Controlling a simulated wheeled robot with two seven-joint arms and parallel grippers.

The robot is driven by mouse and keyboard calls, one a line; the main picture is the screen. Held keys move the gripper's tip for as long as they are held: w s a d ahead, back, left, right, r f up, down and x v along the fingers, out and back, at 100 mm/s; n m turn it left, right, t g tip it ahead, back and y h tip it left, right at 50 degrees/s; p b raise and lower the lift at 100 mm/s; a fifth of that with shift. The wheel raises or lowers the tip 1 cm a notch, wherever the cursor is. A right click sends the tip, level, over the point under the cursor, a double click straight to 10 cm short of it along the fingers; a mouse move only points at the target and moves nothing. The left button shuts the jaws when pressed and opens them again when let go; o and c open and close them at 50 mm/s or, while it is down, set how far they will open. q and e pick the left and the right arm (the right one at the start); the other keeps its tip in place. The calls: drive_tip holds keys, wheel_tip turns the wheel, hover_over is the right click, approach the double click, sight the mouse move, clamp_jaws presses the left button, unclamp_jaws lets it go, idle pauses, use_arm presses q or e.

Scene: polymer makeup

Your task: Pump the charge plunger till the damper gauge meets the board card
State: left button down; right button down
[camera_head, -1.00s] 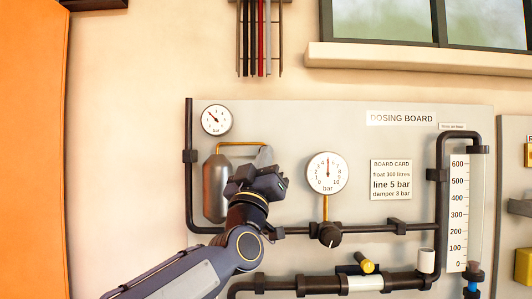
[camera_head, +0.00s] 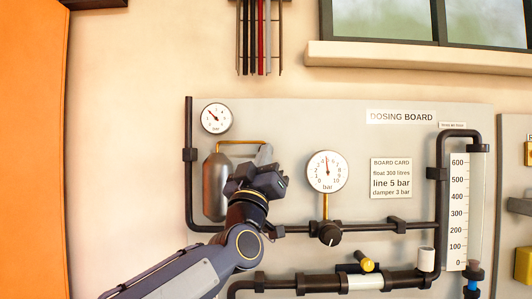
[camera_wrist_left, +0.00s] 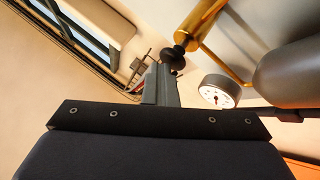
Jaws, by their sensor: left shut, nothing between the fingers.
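The damper gauge (camera_head: 216,118) is a small round white dial at the board's upper left. The board card (camera_head: 391,179) reads float 300 litres, line 5 bar, damper 3 bar. My left gripper (camera_head: 265,156) is shut and empty, in front of the board right of the grey vessel (camera_head: 215,187). In the left wrist view, a black knob (camera_wrist_left: 173,59) by a brass cylinder (camera_wrist_left: 203,18), apparently the charge plunger, is close to the fingertips; contact is unclear. In the head view my gripper hides it.
A larger line gauge (camera_head: 327,171) stands right of my gripper, its needle near 5, above a black knob (camera_head: 329,234). Dark pipes (camera_head: 380,228) run along the lower board. A yellow-ended handle (camera_head: 367,264) sticks out below. The wall above the gripper holds a rack (camera_head: 260,40).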

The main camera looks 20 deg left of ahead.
use_arm(q)
drive_tip(key=shift+s+d+f+b, duration=0.1)
drive_tip(key=shift+s+d+b, duration=0.15)
drive_tip(key=shift+s, duration=0.45)
drive_tip(key=shift+s+d+b, duration=0.15)
drive_tip(key=shift+s+d, duration=0.05)
drive_tip(key=shift+s, duration=0.5)
drive_tip(key=shift+s, duration=0.1)
drive_tip(key=s, duration=0.2)
drive_tip(key=s+d, duration=0.1)
drive_tip(key=s, duration=0.1)
drive_tip(key=shift+s+d+b, duration=0.15)
drive_tip(key=shift+s+b, duration=0.15)
drive_tip(key=shift+s, duration=0.05)
